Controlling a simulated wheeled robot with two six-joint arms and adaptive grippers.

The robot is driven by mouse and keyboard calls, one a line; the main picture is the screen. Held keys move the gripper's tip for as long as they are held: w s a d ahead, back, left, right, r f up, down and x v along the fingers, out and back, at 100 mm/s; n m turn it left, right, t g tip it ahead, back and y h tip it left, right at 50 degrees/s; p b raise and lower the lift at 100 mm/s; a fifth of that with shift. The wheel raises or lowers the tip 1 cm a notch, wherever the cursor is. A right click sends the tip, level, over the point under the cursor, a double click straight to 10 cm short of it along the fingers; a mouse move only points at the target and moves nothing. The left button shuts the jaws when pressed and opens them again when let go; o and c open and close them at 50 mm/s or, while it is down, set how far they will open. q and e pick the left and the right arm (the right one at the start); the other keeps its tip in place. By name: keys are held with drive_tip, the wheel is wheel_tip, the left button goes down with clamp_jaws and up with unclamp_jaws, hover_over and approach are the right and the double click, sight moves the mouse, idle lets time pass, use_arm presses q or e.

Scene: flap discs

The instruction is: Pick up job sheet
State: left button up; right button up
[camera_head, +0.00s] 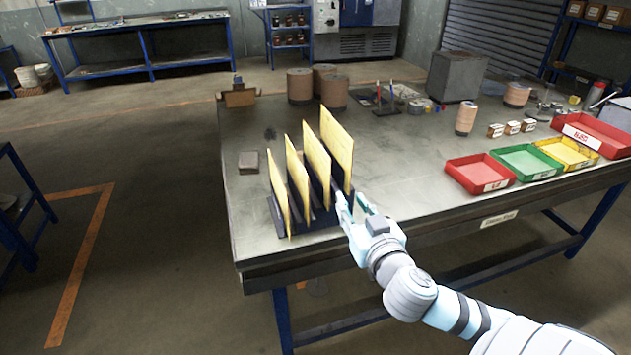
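Several yellow job sheets stand upright in a dark rack (318,222) near the table's front left corner. The rightmost job sheet (337,150) is the tallest in the picture, and the leftmost one (279,200) stands nearest the left edge. My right gripper (352,198) is at the right end of the rack, just below and right of the rightmost sheet. Its fingers are apart with nothing seen between them. I cannot tell whether a finger touches the rack. My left gripper is not in view.
The sheets stand on a grey table (410,185). Red (480,174), green (526,162) and yellow (566,153) trays line its right front. Brown cylinders (334,93) stand behind the rack, and a small dark stack (248,162) lies left of it. The table's middle is clear.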

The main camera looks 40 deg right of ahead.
sight(322, 154)
drive_tip(key=shift+t, duration=0.6)
drive_tip(key=w+d+r, duration=0.1)
drive_tip(key=w, duration=0.3)
drive_tip(key=w+d+r, duration=0.1)
drive_tip(key=w, duration=0.4)
drive_tip(key=w+d+r, duration=0.1)
drive_tip(key=w+r, duration=0.1)
drive_tip(key=w, duration=0.3)
drive_tip(key=shift+d+r, duration=0.1)
drive_tip(key=shift+w+d, duration=0.1)
drive_tip(key=shift+w, duration=0.3)
drive_tip(key=shift+s, duration=0.1)
clamp_jaws()
